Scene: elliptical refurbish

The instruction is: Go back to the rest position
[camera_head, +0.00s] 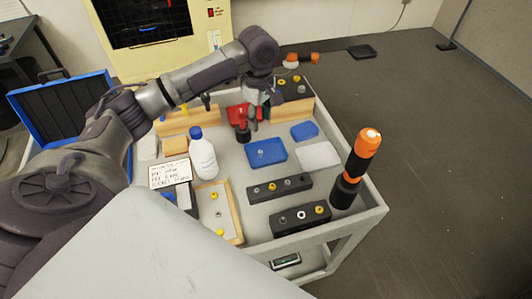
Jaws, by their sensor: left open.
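My left arm reaches in from the left over the grey cart (372,207). My left gripper (254,122) hangs fingers down above the back middle of the cart, and it is open. A small dark and red object (242,134) is right by its fingers; I cannot tell whether they touch. A red tray (238,111) lies behind, partly hidden by the gripper. A blue tray (267,152) lies just in front of the gripper. My right gripper is not in view.
A white bottle (203,157) stands left of the blue tray. Two black blocks with small parts (280,188) lie at the front. A tall orange and black object (358,165) stands on the right edge. An open blue case (62,107) is at left.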

